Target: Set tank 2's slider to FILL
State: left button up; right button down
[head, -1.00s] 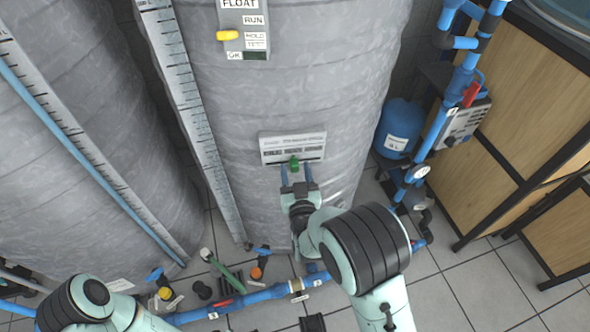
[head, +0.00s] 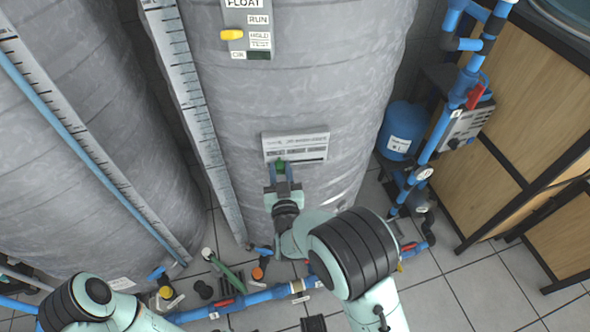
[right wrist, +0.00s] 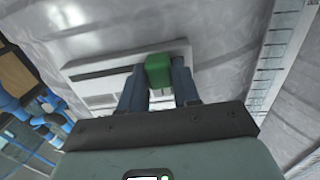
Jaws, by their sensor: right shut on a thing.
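A pale slider panel (head: 310,148) is fixed low on the front of the large grey tank (head: 300,90). Its green slider knob (head: 281,166) stands left of the middle of the panel's slot. The panel's print is too small to read. My right gripper (head: 281,172) is shut on the green knob from below. In the right wrist view the green knob (right wrist: 158,68) sits between the two blue fingers, in front of the panel (right wrist: 100,82). My left arm shows at the lower left of the head view, but its gripper is out of view.
A FLOAT panel with a yellow knob (head: 231,35) is higher on the same tank. A level scale (head: 195,100) runs down the tank's left side. Blue pipes (head: 250,298) and valves lie along the floor. A blue vessel (head: 400,130) and pipework stand at right.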

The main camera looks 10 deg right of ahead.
jog(key=shift+a, duration=0.65)
jog(key=c, duration=0.9)
grip_release()
jog(key=shift+a, duration=0.1)
pick_arm(q)
jog(key=shift+s+d+r+p, duration=0.35)
jog(key=shift+s+r+p, duration=0.15)
jog(key=shift+s, duration=0.2)
pick_arm(e)
jog(key=s, duration=0.4)
jog(key=s+a, duration=0.1)
jog(key=s, duration=0.8)
jog(key=shift+s+a, duration=0.1)
jog(key=shift+a, duration=0.2)
